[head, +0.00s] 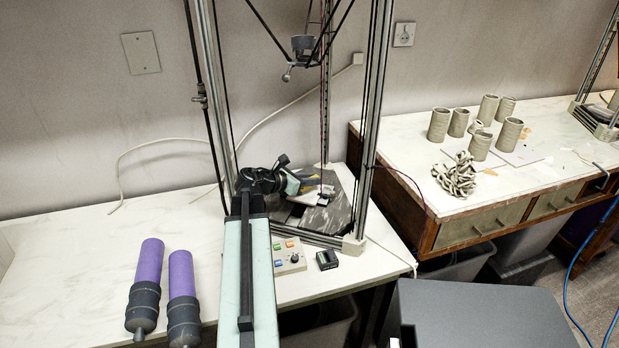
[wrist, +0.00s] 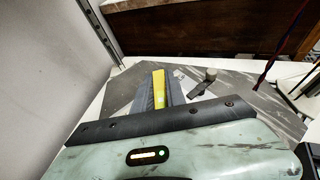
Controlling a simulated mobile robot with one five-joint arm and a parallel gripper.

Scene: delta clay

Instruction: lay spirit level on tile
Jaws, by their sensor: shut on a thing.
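My gripper (wrist: 160,90) reaches in between the uprights of the metal frame, over its dark base plate. It is shut on the yellow spirit level (wrist: 159,88), which shows as a narrow yellow strip between the dark fingers. A pale flat piece (head: 311,197), which looks like the tile, lies on the base plate below and is partly hidden by my gripper. I cannot tell whether the level touches it.
The frame's uprights (head: 368,120) stand close around my arm. A small dark tool with a grey knob (wrist: 211,75) lies near the fingers. A control box (head: 289,256) and a small black device (head: 326,259) sit in front. Two purple tubes (head: 182,275) lie left; the table's left is otherwise clear.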

